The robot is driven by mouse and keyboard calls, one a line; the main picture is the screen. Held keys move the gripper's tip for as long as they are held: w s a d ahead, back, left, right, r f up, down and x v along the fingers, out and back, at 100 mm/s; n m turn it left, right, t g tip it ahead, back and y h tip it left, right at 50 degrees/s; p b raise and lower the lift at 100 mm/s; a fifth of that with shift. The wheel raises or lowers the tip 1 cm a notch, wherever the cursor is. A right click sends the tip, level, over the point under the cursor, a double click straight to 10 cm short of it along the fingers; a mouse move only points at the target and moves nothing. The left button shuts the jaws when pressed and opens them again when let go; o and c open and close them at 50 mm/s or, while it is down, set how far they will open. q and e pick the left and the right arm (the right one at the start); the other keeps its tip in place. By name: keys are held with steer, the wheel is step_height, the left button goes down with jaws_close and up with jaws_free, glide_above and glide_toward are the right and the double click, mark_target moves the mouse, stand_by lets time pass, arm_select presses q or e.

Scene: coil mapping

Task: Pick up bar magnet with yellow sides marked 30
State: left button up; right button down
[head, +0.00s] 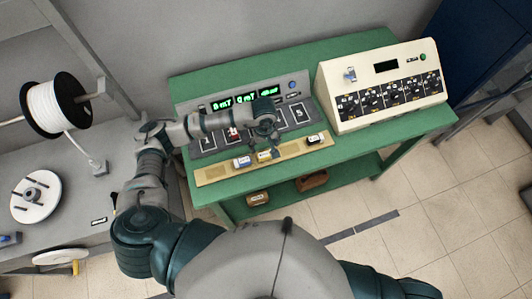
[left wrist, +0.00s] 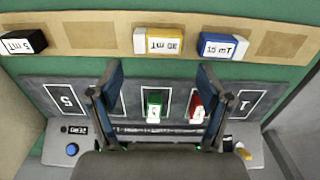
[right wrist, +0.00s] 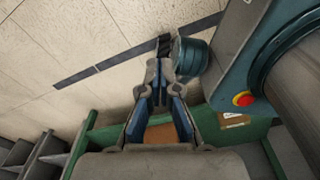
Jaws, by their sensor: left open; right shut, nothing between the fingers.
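The bar magnet with yellow sides (head: 264,156) lies on the tan strip at the front of the green table. In the left wrist view this magnet (left wrist: 164,41) has a white label reading 30 mT, upside down. My left gripper (head: 266,137) is over the grey console, just behind the magnet in the head view. In the left wrist view my left gripper (left wrist: 158,73) is open and empty, its fingers apart, with the yellow magnet beyond the fingertips. My right gripper (right wrist: 161,66) is shut and empty in the right wrist view, away from the magnet; the head view does not show its fingers.
On the tan strip (left wrist: 105,36), a blue 15 mT magnet (left wrist: 223,46) lies close beside the yellow one; a black 5 mT magnet (left wrist: 22,42) is farther off. A green magnet (left wrist: 154,106) and a red magnet (left wrist: 195,108) sit on the console. A cream switch box (head: 381,80) stands right.

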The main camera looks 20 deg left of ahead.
mark_target(266, 153)
arm_select(q)
step_height(266, 153, down, 2)
steer(key=shift+f+p, duration=0.2)
steer(key=shift+p, duration=0.1)
step_height(266, 153, down, 4)
steer(key=shift+d+r+p, duration=0.15)
steer(key=shift+p, duration=0.55)
steer(key=shift+f, duration=0.5)
steer(key=shift+w, duration=0.1)
steer(key=c, duration=1)
arm_select(e)
steer(key=shift+w+d+r, duration=0.25)
steer(key=shift+w+r, duration=0.55)
steer(key=shift+r, duration=0.3)
